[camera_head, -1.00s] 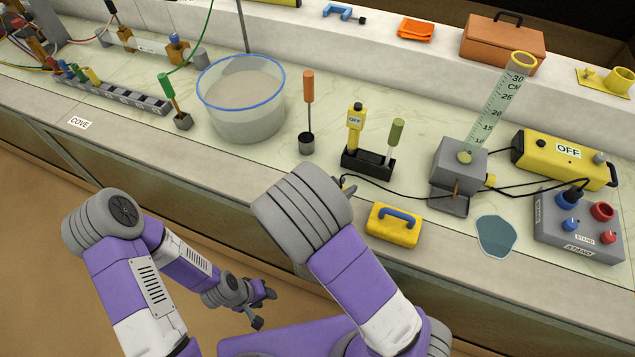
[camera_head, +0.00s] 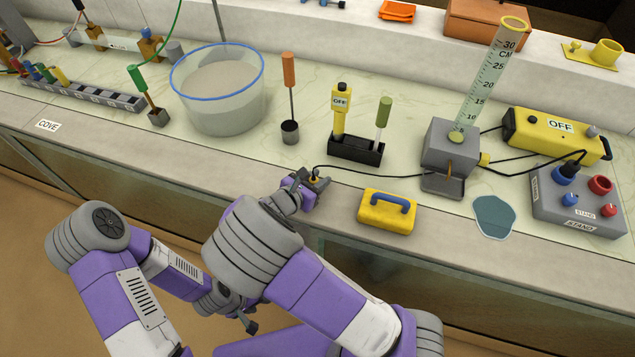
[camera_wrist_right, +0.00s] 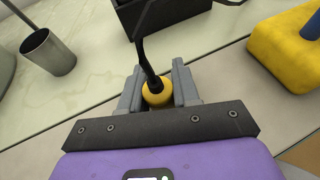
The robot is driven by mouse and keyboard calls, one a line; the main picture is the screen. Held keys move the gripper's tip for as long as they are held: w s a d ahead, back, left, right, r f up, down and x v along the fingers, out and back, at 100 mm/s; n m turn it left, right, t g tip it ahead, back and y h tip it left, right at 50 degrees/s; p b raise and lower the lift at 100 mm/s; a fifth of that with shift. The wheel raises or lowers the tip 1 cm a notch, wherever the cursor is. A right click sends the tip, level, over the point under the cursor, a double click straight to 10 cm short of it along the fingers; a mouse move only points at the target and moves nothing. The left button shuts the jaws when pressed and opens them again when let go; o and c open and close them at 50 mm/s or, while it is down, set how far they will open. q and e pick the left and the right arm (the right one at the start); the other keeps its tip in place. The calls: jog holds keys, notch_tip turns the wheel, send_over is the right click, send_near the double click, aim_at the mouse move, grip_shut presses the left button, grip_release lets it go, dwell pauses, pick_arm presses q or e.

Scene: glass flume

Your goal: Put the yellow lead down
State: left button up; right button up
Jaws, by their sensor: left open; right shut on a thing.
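The yellow lead's plug (camera_wrist_right: 157,92) is between the fingers of my right gripper (camera_wrist_right: 158,88) in the right wrist view, with its black cable rising away from it. In the head view my right gripper (camera_head: 316,183) is shut on the lead at the counter's front edge, left of the yellow block with a blue handle. The lead's black cable (camera_head: 370,169) runs right to the grey box (camera_head: 450,150). Whether the plug touches the counter I cannot tell. My left gripper (camera_head: 250,318) is open and empty, low in front of the counter.
A black holder (camera_head: 355,150) with yellow and green-handled tools stands behind the right gripper. A metal cup (camera_head: 289,132) is behind to the left. The yellow block (camera_head: 387,212) is close on the right. A clear basin (camera_head: 222,95) stands further left. The counter strip left of the gripper is bare.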

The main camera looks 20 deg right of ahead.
jog(key=shift+f, duration=0.1)
jog(key=shift+f, duration=0.1)
jog(key=o, duration=1)
jog(key=shift+o, duration=0.2)
